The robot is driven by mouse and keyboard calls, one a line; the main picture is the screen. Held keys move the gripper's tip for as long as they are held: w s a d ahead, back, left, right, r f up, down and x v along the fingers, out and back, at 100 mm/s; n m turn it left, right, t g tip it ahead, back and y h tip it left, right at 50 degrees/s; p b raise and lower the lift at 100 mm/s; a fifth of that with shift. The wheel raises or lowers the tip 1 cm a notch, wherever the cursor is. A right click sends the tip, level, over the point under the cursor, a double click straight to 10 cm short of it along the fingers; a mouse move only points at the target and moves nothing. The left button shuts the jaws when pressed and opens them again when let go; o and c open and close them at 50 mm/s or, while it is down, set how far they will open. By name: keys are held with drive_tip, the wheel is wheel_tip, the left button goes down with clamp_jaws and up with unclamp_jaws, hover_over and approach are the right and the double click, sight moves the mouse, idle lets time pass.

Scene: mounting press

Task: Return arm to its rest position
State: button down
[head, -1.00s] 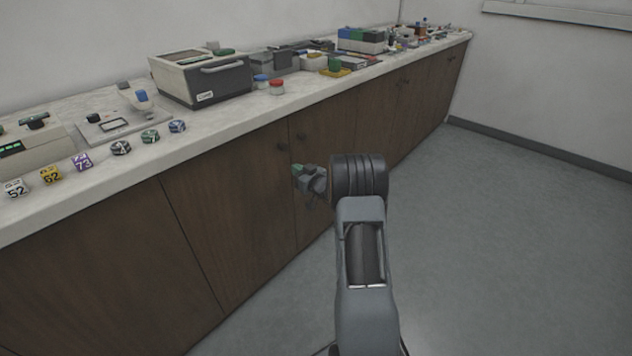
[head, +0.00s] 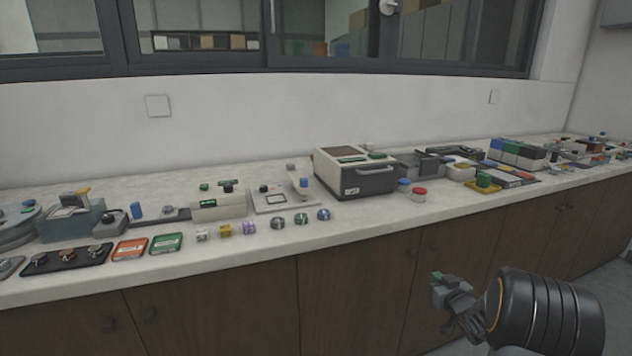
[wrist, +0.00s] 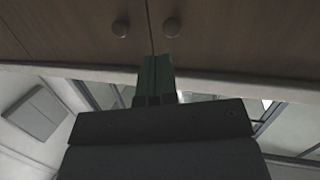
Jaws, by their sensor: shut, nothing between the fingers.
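My gripper (head: 437,279) is at the lower right of the head view, in front of the brown cabinet doors and below the counter edge. Its green-tipped fingers are together with nothing between them. In the wrist view the shut fingers (wrist: 155,80) point at the gap between two cabinet doors, just below two round knobs. That picture looks upside down, with the counter edge beneath the doors. I cannot tell the exact gap between the fingertips and the doors.
The white counter (head: 370,218) runs across the head view. On it stand a boxy press with a dark front (head: 372,181), a blue and green block rack (head: 517,153), several numbered cubes and round pieces, and an orange card (head: 129,249). Floor shows at the far right.

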drive_tip(key=s+a+r+m+g+h+p, duration=0.1)
drive_tip(key=s+a+r+g+p, duration=0.2)
drive_tip(key=r, duration=0.5)
drive_tip(key=s+a+r+g+h+p, duration=0.1)
drive_tip(key=s+a+r+p, duration=0.2)
drive_tip(key=r+p, duration=0.35)
drive_tip(key=s+a+r+m+g+h+p, duration=0.1)
drive_tip(key=s+a+r+g+p, duration=0.2)
drive_tip(key=r, duration=0.5)
drive_tip(key=s+a+r+g+p, duration=0.1)
drive_tip(key=s+a+r+p, duration=0.2)
drive_tip(key=s, duration=0.3)
drive_tip(key=s+a+r+g+y+p, duration=0.1)
drive_tip(key=s+a+r+g+p, duration=0.1)
drive_tip(key=s, duration=0.4)
drive_tip(key=s+a+r+g+y+p, duration=0.1)
drive_tip(key=s+a+r+g+p, duration=0.1)
drive_tip(key=s+a+r+p, duration=0.2)
drive_tip(key=s+a+p, duration=0.1)
drive_tip(key=s+a, duration=0.1)
drive_tip(key=shift+s+a, duration=0.25)
drive_tip(key=shift+a, duration=0.1)
